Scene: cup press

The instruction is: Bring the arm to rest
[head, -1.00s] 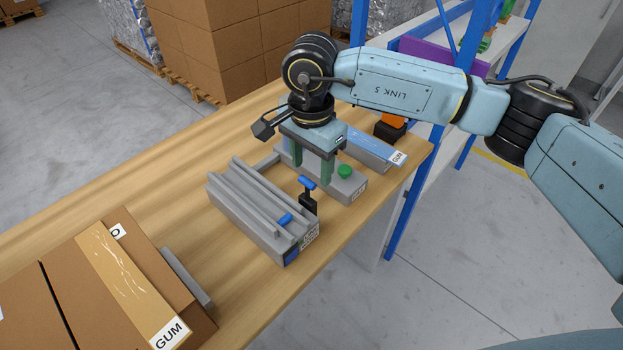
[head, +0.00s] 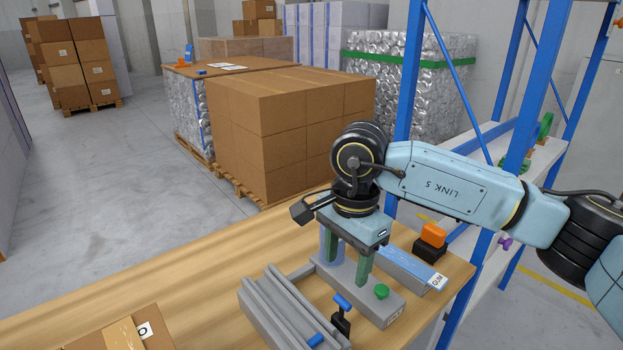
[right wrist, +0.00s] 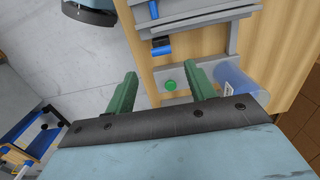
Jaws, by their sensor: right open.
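My right gripper (head: 346,256) is open and points down above the grey block with a round green button (head: 382,291) on top. No object shows between its fingers. A translucent blue cup (right wrist: 236,84) lies outside the right-hand finger in the right wrist view; in the head view it shows behind the far finger. In the right wrist view the green button (right wrist: 170,85) appears between the open fingers (right wrist: 164,88), below them. Whether the fingertips touch the block cannot be told. My left gripper is not in view.
A grey grooved fixture (head: 285,310) with a blue-handled lever (head: 342,304) stands left of the block. A blue-topped GUM bar (head: 412,268) and an orange-and-black item (head: 431,240) are to the right. A carton (head: 125,330) is front left. Blue shelving (head: 515,160) rises behind the arm.

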